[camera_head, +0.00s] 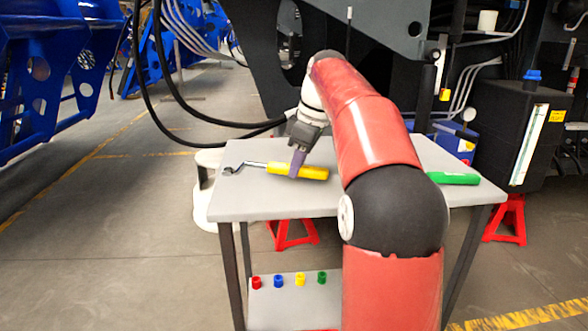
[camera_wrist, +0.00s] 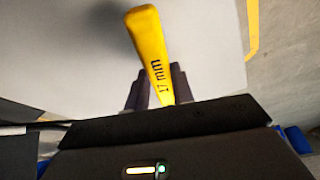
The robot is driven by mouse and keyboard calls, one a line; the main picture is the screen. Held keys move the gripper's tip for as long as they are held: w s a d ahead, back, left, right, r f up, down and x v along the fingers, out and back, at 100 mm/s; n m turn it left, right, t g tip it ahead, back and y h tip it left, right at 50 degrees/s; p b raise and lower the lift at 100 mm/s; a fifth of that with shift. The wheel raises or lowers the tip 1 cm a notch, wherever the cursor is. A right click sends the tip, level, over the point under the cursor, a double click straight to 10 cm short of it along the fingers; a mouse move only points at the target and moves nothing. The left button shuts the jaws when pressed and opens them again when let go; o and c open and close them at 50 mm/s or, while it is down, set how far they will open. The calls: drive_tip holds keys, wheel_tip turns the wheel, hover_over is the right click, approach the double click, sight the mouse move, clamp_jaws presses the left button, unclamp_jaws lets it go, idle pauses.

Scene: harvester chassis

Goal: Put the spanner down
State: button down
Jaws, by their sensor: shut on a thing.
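The spanner has a yellow handle (camera_head: 312,172) and a grey metal open end that points left in the head view. My gripper (camera_head: 296,168) is shut on the yellow handle, with the fingers pointing down at the table. The spanner is at or just above the grey tabletop (camera_head: 252,203); I cannot tell whether it touches. The spanner's metal end is out of the wrist view.
A green-handled tool (camera_head: 453,178) lies at the table's right side, partly behind my arm. The left front of the tabletop is clear. A lower shelf holds several small coloured pieces (camera_head: 277,281). The dark chassis (camera_head: 262,60) and hanging black cables stand behind the table.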

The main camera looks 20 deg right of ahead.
drive_tip(key=shift+f, duration=0.1)
drive_tip(key=c, duration=1.2)
unclamp_jaws()
drive_tip(key=p+v, duration=0.4)
drive_tip(key=v, duration=0.8)
drive_tip(key=s+a+f+m+h, duration=0.1)
drive_tip(key=s+a+m, duration=0.2)
drive_tip(key=s+a, duration=0.35)
drive_tip(key=shift+s+a+f+m+t+h, duration=0.4)
drive_tip(key=shift+s+a+f+m, duration=0.9)
drive_tip(key=shift+s+f, duration=2)
drive_tip(key=shift+s+a+f+m+t+h, duration=0.15)
drive_tip(key=shift+s+a+f+m+t, duration=1.05)
drive_tip(key=shift+s+f, duration=2.1)
drive_tip(key=shift+s+a+f+m+t+h, duration=0.2)
drive_tip(key=shift+s+a+f+m, duration=0.7)
drive_tip(key=shift+s+a+f, duration=1.65)
